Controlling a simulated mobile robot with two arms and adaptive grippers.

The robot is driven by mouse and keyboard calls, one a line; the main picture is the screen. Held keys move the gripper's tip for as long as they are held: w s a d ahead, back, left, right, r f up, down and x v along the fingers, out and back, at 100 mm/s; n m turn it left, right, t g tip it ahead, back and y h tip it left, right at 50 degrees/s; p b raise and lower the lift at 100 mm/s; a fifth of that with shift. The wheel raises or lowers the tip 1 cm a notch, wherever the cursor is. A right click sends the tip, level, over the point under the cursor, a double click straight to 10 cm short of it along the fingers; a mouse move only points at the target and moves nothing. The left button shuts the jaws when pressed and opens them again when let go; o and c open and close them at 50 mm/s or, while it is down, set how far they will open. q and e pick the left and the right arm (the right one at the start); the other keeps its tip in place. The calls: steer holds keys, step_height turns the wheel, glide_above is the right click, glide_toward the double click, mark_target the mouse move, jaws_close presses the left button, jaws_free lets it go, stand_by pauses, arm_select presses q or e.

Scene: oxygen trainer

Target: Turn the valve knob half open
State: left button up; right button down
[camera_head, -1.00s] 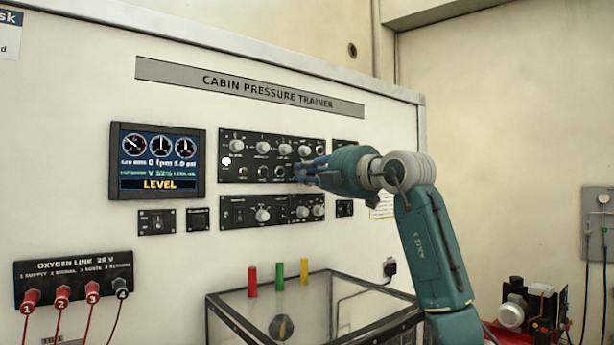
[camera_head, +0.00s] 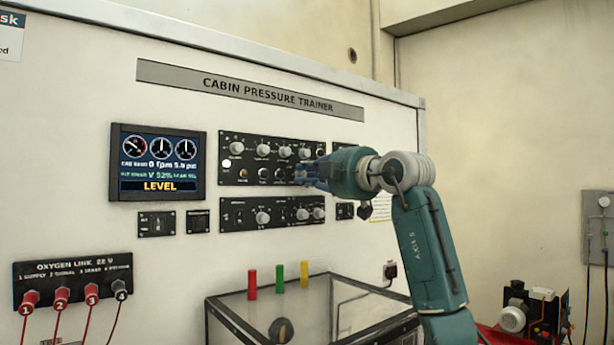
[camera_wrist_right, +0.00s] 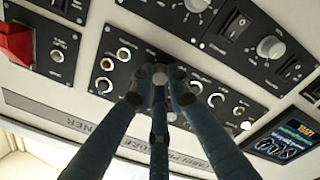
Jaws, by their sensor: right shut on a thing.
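The upper control panel (camera_head: 228,148) is a black plate on the white trainer wall, with a row of grey knobs above a row of smaller ones. My right gripper (camera_head: 300,172) reaches the right part of its lower row, fingers pointing left at the panel. In the right wrist view its three fingers meet around a small grey knob (camera_wrist_right: 160,77), seemingly the valve knob. The fingers hide most of this knob, and its pointer cannot be read. The display (camera_head: 157,162) shows V 52% and LEVEL. My left gripper is not in view.
A second knob panel (camera_head: 233,214) sits just below. The oxygen link box (camera_head: 72,277) with red plugs is at lower left.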

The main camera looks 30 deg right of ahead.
steer(key=shift+f, duration=0.25)
steer(key=c, duration=1.9)
jaws_free()
steer(key=shift+c, duration=0.2)
steer(key=shift+o, duration=1.4)
steer(key=shift+r, duration=0.15)
steer(key=s, duration=1.2)
steer(key=shift+d, duration=0.4)
